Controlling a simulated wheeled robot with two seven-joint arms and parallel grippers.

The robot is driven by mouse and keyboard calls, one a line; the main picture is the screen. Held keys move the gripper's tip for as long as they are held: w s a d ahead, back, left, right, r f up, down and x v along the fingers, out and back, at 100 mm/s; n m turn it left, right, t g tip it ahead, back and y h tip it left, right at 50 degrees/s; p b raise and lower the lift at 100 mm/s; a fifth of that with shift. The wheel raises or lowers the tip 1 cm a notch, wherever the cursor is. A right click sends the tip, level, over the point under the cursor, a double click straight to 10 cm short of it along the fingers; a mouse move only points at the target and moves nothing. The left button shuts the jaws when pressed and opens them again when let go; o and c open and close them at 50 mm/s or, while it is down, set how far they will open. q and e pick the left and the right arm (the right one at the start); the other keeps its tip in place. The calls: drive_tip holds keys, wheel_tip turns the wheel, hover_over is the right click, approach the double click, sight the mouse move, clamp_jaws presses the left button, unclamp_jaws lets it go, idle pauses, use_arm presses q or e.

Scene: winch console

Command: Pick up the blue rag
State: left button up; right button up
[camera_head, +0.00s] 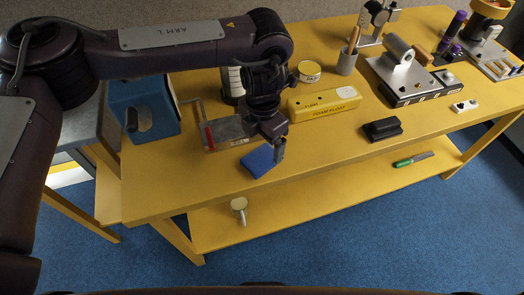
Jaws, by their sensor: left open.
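The blue rag (257,161) lies folded and flat on the yellow table (165,190), close to its front edge. My left gripper (279,152) is open and points down just above the rag's right side. Its near finger overlaps the rag's right edge in this view, and I cannot tell whether it touches. The other finger is hard to make out. My right gripper does not show.
The yellow foam float (324,104) lies behind, and a black block (382,129) to the right. A blue box (150,112) stands at left. Table space right of the rag is clear.

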sight(262, 157)
use_arm(q)
drive_tip(key=f, duration=0.1)
drive_tip(key=f+p, duration=0.1)
drive_tip(key=f, duration=0.1)
drive_tip(key=shift+s+a+f, duration=0.1)
drive_tip(key=shift+s+f, duration=0.05)
drive_tip(key=shift+s, duration=0.05)
wheel_tip(262, 157, down, 3)
drive_tip(key=shift+w+r, duration=0.15)
drive_tip(key=shift+r, duration=0.05)
drive_tip(key=c, duration=1.2)
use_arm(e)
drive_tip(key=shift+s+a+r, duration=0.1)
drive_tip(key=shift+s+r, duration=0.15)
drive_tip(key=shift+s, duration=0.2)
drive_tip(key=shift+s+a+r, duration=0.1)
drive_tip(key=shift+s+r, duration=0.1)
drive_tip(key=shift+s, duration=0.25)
use_arm(q)
drive_tip(key=shift+o, duration=0.2)
drive_tip(key=shift+r, duration=0.1)
wheel_tip(262, 157, up, 20)
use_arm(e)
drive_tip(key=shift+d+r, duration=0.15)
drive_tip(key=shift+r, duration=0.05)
